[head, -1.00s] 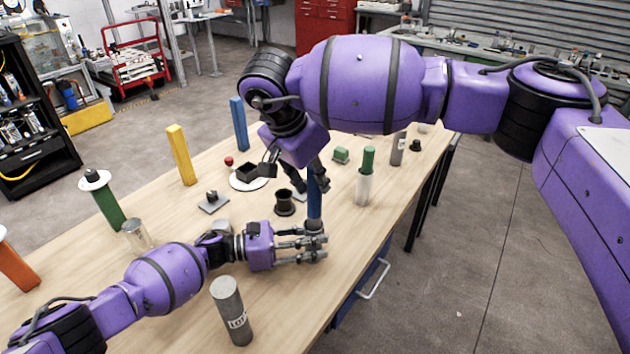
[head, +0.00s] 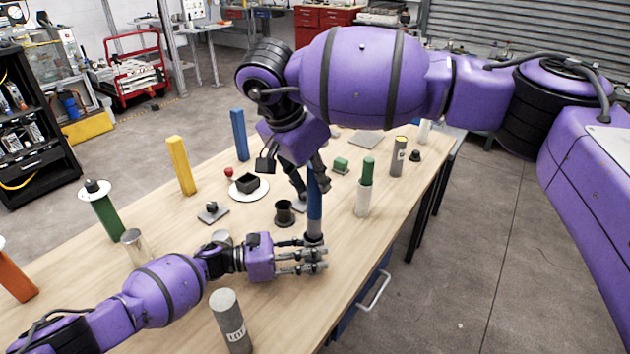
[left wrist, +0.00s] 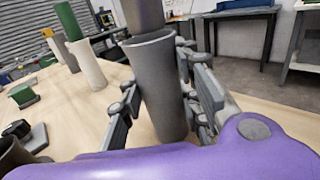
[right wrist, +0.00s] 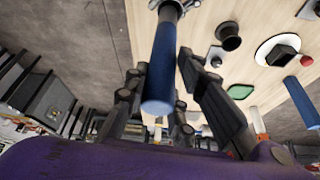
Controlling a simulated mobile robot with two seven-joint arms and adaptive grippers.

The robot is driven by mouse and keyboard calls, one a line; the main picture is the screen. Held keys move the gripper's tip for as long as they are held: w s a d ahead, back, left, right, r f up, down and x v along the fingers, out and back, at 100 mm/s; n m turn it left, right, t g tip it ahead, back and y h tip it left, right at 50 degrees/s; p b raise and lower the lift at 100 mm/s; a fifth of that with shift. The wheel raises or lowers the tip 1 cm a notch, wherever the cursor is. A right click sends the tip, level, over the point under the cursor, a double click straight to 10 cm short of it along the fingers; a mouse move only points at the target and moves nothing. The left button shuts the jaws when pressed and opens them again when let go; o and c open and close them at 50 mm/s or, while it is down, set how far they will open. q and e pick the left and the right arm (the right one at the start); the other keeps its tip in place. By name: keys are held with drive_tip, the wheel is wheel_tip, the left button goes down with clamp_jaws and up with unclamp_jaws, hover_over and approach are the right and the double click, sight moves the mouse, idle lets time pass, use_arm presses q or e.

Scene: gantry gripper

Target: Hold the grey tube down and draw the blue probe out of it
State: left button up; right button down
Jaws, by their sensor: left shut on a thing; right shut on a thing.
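The grey tube (head: 314,239) stands upright near the table's right edge. My left gripper (head: 312,258) is shut around it low down; the left wrist view shows the tube (left wrist: 158,85) between the fingers. The blue probe (head: 314,205) stands upright above the tube, in line with it. My right gripper (head: 316,181) is shut on its upper part, and the right wrist view shows the probe (right wrist: 160,70) between the fingers. In the left wrist view the probe's darker lower part (left wrist: 143,14) is at the tube's mouth; I cannot tell how much is inside.
A green peg (head: 367,171) in a white tube (head: 361,201) stands to the right. A labelled grey cylinder (head: 229,318) stands in front. A black cup (head: 284,213) and a white plate (head: 262,191) are behind my left gripper. Yellow (head: 181,166) and blue (head: 239,135) blocks stand farther back.

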drive_tip(key=shift+r, duration=0.1)
drive_tip(key=shift+r, duration=1.4)
drive_tip(key=shift+r, duration=1.5)
use_arm(q)
drive_tip(key=o, duration=1.2)
drive_tip(key=shift+o, duration=0.2)
drive_tip(key=shift+a, duration=0.1)
